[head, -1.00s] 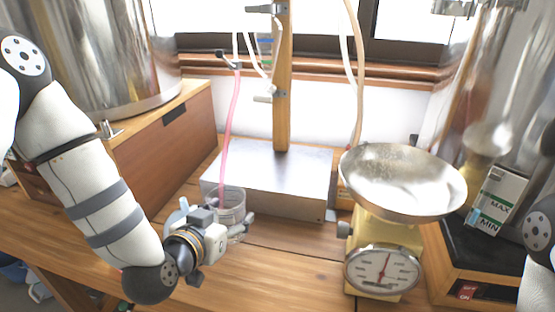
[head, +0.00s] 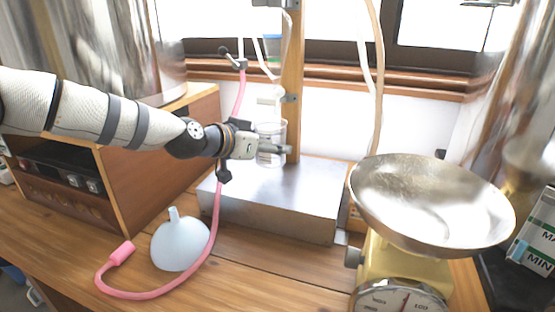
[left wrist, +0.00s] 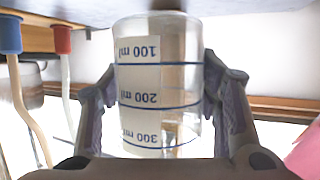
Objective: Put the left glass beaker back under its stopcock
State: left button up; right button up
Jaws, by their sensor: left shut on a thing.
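The left glass beaker (head: 271,130) is clear and upright in the head view, beside the wooden post. My left gripper (head: 268,148) is shut on it from the left. In the left wrist view the beaker (left wrist: 180,100) stands between both fingers, with blue lines and upside-down ml marks. A small whitish stopcock (head: 268,95) is just above the beaker in the head view. The beaker's base is over the left back part of the metal box (head: 290,205); I cannot tell whether it touches. A second valve (head: 232,62) sits on the pink hose at the left.
The pink hose (head: 215,225) hangs beside my gripper and curls on the wooden table around a pale blue funnel (head: 180,240). A yellow scale with a metal pan (head: 430,200) stands at the right.

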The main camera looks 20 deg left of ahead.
aim_at(276, 155)
pick_arm(q)
jog(key=shift+w+d, duration=0.25)
jog(key=shift+w, duration=0.25)
jog(key=shift+w+d, duration=0.2)
jog(key=shift+w, duration=0.25)
notch_tip(276, 155, down, 4)
jog(key=shift+r, duration=0.35)
pick_arm(e)
jog(key=shift+s+f, duration=0.35)
jog(key=shift+f, duration=0.05)
pick_arm(q)
jog(key=shift+b, duration=0.3)
jog(key=o, duration=1.4)
